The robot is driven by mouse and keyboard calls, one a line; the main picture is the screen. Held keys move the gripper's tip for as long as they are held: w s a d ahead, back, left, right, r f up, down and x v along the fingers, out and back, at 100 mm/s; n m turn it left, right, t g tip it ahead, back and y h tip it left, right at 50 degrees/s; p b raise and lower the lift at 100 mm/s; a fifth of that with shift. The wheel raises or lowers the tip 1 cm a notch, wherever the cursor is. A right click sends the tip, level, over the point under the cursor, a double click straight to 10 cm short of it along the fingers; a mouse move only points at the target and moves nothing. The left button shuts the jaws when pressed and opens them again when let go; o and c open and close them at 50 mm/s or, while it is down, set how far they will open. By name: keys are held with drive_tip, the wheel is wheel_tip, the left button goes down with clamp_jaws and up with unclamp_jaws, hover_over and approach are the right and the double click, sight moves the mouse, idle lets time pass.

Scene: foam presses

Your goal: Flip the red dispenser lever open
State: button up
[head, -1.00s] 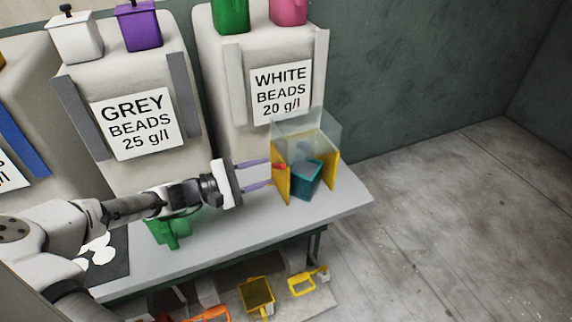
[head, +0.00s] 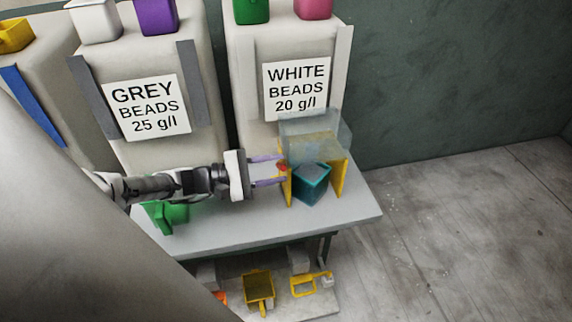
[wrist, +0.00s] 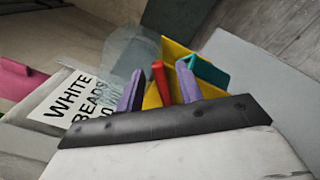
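The red lever (head: 283,167) sits on the left side of the yellow dispenser frame (head: 338,179) under the white beads machine. In the wrist view the red lever (wrist: 161,83) stands between my two purple fingers, with a gap visible to the right finger. My gripper (head: 284,169) is open, its fingertips reaching to the dispenser's left side; it also shows in the wrist view (wrist: 160,77). Contact with the lever cannot be told. A clear hopper (head: 316,135) tops the frame. A teal container (head: 312,186) with grey-blue content stands inside the frame.
The grey table (head: 235,234) carries the dispenser near its right end. A green object (head: 166,215) stands on the table below my arm. Yellow scoops (head: 258,287) lie on a lower shelf. The floor to the right is clear.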

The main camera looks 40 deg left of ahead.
idle(0.4)
clamp_jaws()
